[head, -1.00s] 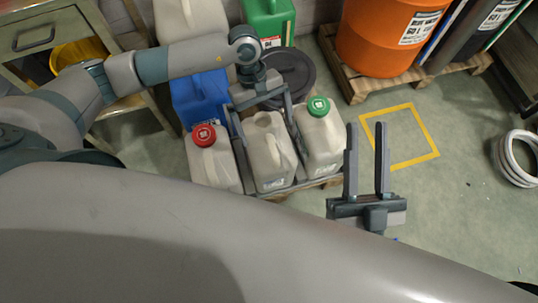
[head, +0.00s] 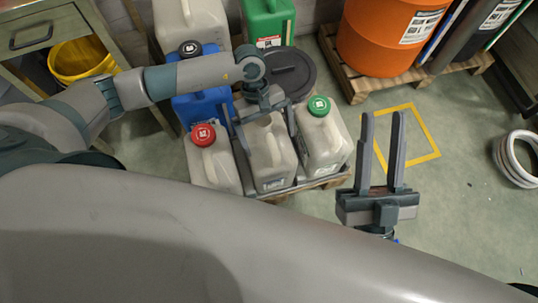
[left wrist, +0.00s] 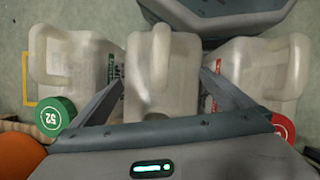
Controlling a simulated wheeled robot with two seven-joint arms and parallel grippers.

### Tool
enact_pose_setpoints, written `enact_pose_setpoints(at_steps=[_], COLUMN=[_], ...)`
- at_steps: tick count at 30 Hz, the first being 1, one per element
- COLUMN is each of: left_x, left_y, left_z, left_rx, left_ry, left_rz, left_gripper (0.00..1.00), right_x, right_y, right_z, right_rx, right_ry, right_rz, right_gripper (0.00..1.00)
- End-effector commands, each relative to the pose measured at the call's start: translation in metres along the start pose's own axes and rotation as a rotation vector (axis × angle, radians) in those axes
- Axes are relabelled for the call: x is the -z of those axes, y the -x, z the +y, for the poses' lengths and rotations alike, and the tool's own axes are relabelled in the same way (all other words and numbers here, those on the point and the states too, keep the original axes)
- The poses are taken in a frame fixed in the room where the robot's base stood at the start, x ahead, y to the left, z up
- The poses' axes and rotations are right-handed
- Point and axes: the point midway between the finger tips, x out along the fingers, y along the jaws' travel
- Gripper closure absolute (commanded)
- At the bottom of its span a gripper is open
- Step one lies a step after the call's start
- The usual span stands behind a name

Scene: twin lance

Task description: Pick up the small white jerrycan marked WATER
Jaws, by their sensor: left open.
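Three whitish jerrycans stand side by side at the front of a low pallet: one with a red cap (head: 214,163), a middle one (head: 266,158) whose cap is hidden, and one with a green cap (head: 322,143). No WATER marking is readable. My left gripper (head: 268,150) is open over the middle can, with one finger on each side of it. In the left wrist view the fingers (left wrist: 162,78) reach down beside the middle can (left wrist: 160,90) and its handle; I cannot tell whether they touch it. My right gripper (head: 383,125) is open and empty, right of the green-capped can.
A blue jerrycan (head: 206,103), a larger pale one (head: 196,22), a green one (head: 267,24) and a dark round-lidded container (head: 290,72) stand behind. An orange drum (head: 378,40) is on a pallet at back right. The floor inside the yellow square (head: 433,137) is clear.

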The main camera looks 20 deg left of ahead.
Motion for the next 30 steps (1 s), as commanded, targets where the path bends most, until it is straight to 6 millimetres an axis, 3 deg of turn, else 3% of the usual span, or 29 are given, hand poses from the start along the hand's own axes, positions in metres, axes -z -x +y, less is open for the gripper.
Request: enact_pose_setpoints(at_steps=[13, 20, 30], left_x=[0.0001, 0.0004, 0.0011], left_y=[0.0000, -0.0005, -0.0027], left_z=[-0.0002, -0.0005, -0.0016], left_rx=[0.000, 0.001, 0.004], left_ry=[0.000, 0.001, 0.003], left_rz=[0.001, 0.001, 0.001], left_gripper=[0.00, 0.55, 0.58], right_x=[-0.0027, -0.0049, -0.0051], right_y=[0.0016, 0.0058, 0.0057], right_z=[-0.0010, -0.0030, -0.0026], right_rx=[-0.010, -0.005, 0.006], right_ry=[-0.006, -0.010, -0.006], right_rz=[-0.010, -0.023, -0.020], right_gripper=[0.69, 0.69, 0.69])
